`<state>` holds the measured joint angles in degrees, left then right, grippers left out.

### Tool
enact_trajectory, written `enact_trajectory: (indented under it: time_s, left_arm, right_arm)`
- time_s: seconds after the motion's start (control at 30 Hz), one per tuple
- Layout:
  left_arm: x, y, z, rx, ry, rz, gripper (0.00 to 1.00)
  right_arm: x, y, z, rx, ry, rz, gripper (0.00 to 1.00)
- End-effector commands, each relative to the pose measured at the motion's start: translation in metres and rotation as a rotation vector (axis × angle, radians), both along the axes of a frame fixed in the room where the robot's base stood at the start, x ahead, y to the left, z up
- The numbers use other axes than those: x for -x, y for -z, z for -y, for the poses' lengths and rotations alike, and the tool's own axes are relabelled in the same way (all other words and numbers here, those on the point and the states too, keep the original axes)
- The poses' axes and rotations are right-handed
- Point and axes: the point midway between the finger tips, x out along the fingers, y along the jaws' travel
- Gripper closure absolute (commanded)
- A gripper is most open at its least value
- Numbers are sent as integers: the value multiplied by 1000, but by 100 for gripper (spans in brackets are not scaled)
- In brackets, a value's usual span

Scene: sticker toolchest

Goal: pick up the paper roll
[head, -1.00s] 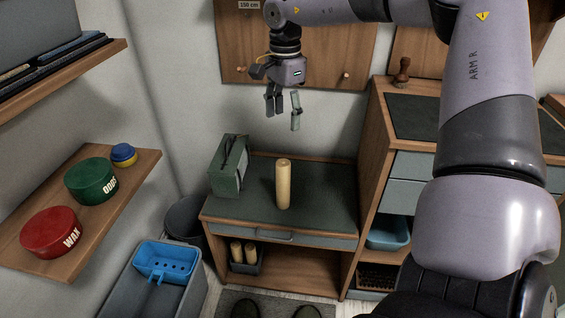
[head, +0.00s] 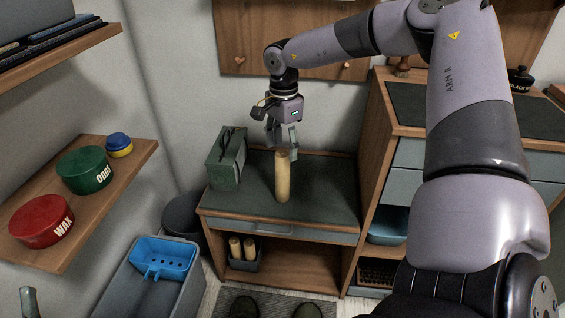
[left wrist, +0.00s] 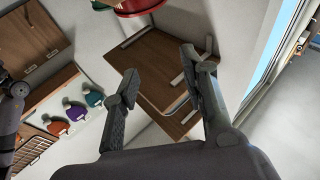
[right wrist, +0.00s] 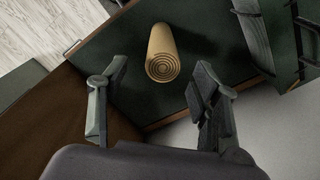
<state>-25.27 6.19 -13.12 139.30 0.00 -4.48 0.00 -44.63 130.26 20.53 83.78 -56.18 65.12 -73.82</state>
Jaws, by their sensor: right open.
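The tan paper roll (head: 282,178) stands upright on the dark green top of a low wooden cabinet (head: 327,190). The right wrist view shows its spiral end (right wrist: 163,67) just beyond and between the open fingers. My right gripper (head: 283,146) points down at the roll's top, open and empty, with its fingers at or just above the top edge. In the right wrist view the gripper (right wrist: 160,95) has clear gaps on both sides of the roll. My left gripper (left wrist: 165,90) is open and empty in the left wrist view, away from the roll; a fingertip shows at the head view's lower left.
A green metal box (head: 227,160) stands left of the roll on the same top. A taller drawer cabinet (head: 408,153) rises to the right. More rolls sit in a bin (head: 245,262) on the shelf below. A wall shelf (head: 92,205) holds red and green tins.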

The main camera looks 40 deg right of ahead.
Motion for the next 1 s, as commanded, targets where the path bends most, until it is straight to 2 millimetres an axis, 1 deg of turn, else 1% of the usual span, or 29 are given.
enact_trajectory:
  time_s: [0.1, 0.3, 0.4, 0.53, 0.73, 1.0]
  left_arm:
    - [6, -14, 1, 27, 6, 95, 60]
    - [24, -44, 0, 79, 17, 278, 60]
    - [31, -53, 0, 95, 19, 336, 60]
    - [35, -59, -1, 105, 21, 367, 60]
    - [35, -59, -1, 105, 21, 367, 60]
    - [34, -59, -1, 104, 20, 367, 60]
  right_arm:
    - [-1, 15, 0, 0, 1, -2, 42]
    - [-3, 38, 1, 0, 1, -2, 42]
    - [-3, 45, 1, 0, 0, -1, 42]
    - [-3, 48, 1, 1, 0, 0, 42]
    - [-3, 48, 1, 0, 0, 0, 42]
    - [-3, 48, 1, 0, 0, 0, 60]
